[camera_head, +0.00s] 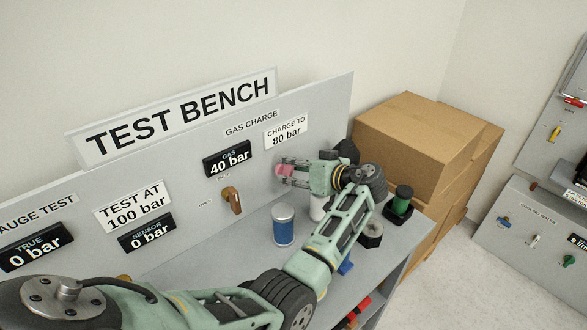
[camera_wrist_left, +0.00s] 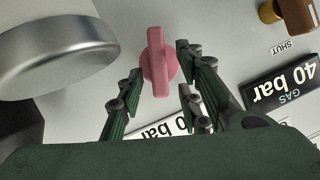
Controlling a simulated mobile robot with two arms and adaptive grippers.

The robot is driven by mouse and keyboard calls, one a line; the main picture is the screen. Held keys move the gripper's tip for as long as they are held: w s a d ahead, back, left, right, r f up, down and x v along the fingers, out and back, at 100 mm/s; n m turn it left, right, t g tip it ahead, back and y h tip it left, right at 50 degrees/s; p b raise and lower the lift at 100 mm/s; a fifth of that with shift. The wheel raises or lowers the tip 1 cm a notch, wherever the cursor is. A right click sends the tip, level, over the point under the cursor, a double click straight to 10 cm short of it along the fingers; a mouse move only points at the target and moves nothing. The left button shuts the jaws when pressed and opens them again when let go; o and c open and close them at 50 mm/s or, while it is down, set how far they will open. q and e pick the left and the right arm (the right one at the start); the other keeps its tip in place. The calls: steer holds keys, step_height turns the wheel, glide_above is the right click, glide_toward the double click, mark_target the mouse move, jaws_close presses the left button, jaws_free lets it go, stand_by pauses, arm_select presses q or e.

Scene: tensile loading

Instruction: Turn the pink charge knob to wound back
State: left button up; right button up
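The pink charge knob (camera_head: 287,171) is on the grey test bench panel, below the "CHARGE TO 80 bar" label. It is partly hidden by my left gripper (camera_head: 283,169). In the left wrist view the pink knob (camera_wrist_left: 157,64) shows a straight bar grip on a round base, the bar running up and down the picture. My left gripper (camera_wrist_left: 160,72) is open, with a finger on each side of the knob and visible gaps to it. The gas display (camera_head: 228,158) reads 40 bar. My right gripper is not in view.
A brown valve handle (camera_head: 232,200) sits left of the knob. A green-topped object (camera_head: 402,200) and a dark nut (camera_head: 371,236) are at the right, before cardboard boxes (camera_head: 420,135). A silver round body (camera_wrist_left: 58,48) shows in the wrist view.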

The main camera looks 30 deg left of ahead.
arm_select(q)
step_height(320, 180, up, 10)
steer(key=shift+r, duration=0.1)
stand_by(0.4)
